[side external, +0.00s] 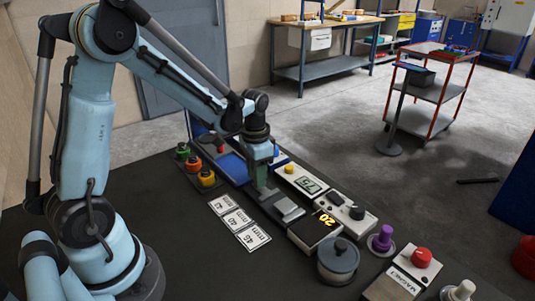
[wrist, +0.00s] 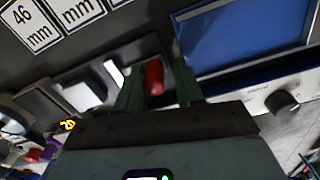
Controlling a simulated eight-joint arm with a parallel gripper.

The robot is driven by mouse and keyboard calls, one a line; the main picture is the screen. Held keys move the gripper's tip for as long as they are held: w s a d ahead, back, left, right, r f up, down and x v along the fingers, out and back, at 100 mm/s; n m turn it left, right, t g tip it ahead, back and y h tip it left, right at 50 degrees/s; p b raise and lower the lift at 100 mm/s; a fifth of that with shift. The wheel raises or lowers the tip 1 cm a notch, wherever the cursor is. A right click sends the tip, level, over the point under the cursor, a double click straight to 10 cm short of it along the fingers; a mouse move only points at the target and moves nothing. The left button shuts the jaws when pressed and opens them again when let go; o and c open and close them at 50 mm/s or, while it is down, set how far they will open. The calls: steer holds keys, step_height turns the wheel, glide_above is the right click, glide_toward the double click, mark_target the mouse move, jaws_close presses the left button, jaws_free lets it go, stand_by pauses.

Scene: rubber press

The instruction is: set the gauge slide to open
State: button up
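The handle is close to the left finger, with a gap on the right. The grey block (wrist: 92,97) lies left of the fingers in the wrist view. The handle is hidden behind my fingers in the side view. No open marking is readable.
A blue panel (wrist: 235,35) lies close beside the right finger. Several number cards (side external: 238,220) lie in front of the track. A display box (side external: 314,230) reading 20, a dark round pot (side external: 338,258) and a knob box (side external: 346,212) stand to the right. Colored buttons (side external: 195,164) stand left.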

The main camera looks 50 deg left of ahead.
steer(key=shift+o, duration=1.1)
steer(key=shift+d+r, duration=0.1)
step_height(320, 180, up, 12)
steer(key=s+d+n+t, duration=0.2)
steer(key=s+d+t, duration=0.5)
steer(key=s+d, duration=0.1)
steer(key=shift+f, duration=0.35)
